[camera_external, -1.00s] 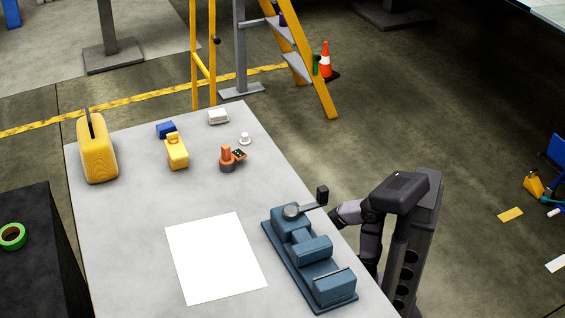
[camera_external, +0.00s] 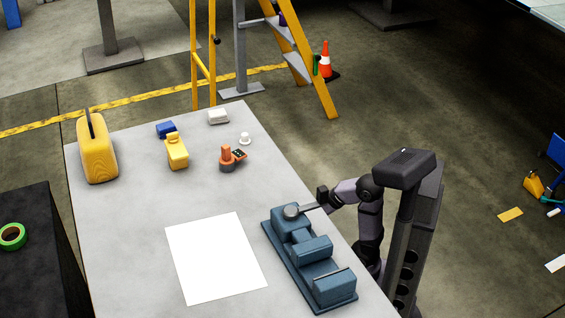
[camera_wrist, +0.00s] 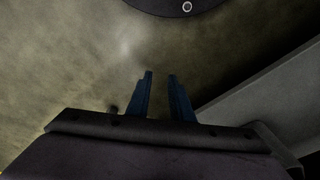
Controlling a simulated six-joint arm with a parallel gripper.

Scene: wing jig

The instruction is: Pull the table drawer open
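The grey-topped table (camera_external: 130,230) fills the left and middle of the outside view. Its drawer cannot be made out; the table side facing my arm is hidden in that view. My arm stands at the table's right edge, and my gripper cannot be clearly made out there. In the wrist view my gripper (camera_wrist: 160,74) shows two blue fingers, apart, with nothing between them. A pale grey slanting surface (camera_wrist: 270,100) lies to the right of the fingers; I cannot tell whether it is part of the drawer.
A blue vise-like jig (camera_external: 312,250) with a dark-ended lever sits by the table's right edge, close to my arm. A white sheet (camera_external: 215,258) and several small objects lie on the tabletop. A dark rounded thing (camera_wrist: 187,7) shows atop the wrist view.

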